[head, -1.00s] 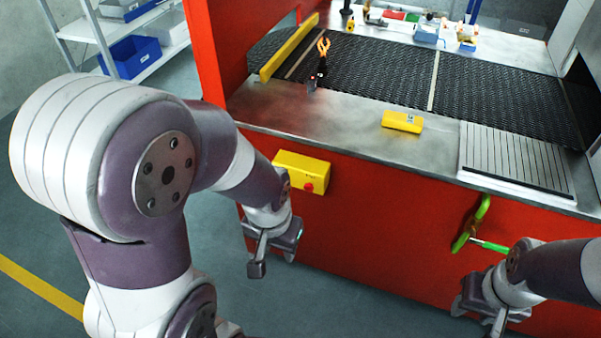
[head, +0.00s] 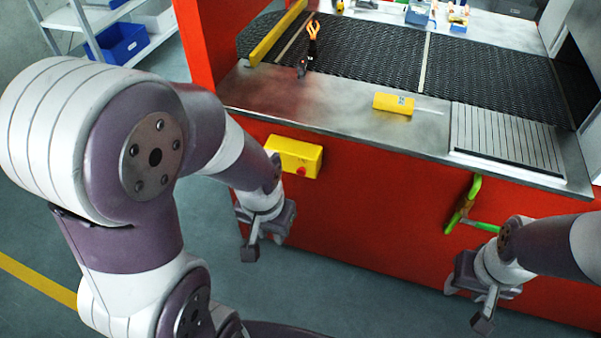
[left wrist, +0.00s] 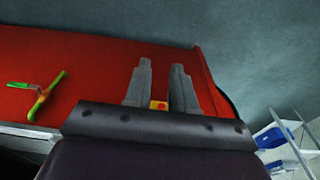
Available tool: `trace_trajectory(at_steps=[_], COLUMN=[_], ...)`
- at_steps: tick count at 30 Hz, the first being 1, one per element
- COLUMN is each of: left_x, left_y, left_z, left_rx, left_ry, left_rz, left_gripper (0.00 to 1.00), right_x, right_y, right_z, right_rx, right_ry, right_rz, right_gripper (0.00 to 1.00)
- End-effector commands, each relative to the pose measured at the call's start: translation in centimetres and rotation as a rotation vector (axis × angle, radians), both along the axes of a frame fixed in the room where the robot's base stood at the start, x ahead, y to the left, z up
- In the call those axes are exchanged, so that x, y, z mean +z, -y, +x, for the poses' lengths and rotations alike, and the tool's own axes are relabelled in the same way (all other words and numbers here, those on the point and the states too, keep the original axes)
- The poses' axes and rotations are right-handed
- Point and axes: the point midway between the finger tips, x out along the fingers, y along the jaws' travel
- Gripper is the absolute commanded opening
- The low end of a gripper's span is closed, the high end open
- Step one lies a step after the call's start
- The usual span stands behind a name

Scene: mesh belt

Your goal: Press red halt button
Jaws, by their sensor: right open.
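The red halt button (head: 301,171) sits on the front face of a yellow box (head: 284,152) fixed to the red machine panel. My left gripper (head: 268,238) is below and slightly left of the box in the head view, apart from it. In the left wrist view its two fingers (left wrist: 160,85) stand apart with nothing held, and a small part of the yellow box (left wrist: 158,105) with a bit of red shows between them near their bases. My right gripper (head: 467,303) is open and empty at the lower right, in front of the red panel.
A green handle (head: 463,205) is on the panel at right, partly behind my right arm. A yellow block (head: 393,103) and orange-tipped tool (head: 312,40) lie above on the metal ledge and mesh belt (head: 380,55). Floor space left of the panel is free.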

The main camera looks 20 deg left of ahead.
Motion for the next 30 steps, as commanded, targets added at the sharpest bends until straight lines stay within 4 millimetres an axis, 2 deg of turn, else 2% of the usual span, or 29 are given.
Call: trace_trajectory(at_steps=[1,2,30], left_x=[0.0,0.0,0.0], left_y=[0.0,0.0,0.0], left_z=[0.0,0.0,0.0], left_rx=[0.0,0.0,0.0], left_ry=[0.0,0.0,0.0], left_rz=[0.0,0.0,0.0], left_gripper=[0.07,0.0,0.0], right_x=[0.0,0.0,0.0], right_y=[0.0,0.0,0.0], right_z=[0.0,0.0,0.0], right_rx=[0.0,0.0,0.0], right_ry=[0.0,0.0,0.0], right_rz=[0.0,0.0,0.0], right_gripper=[0.43,0.43,0.43])
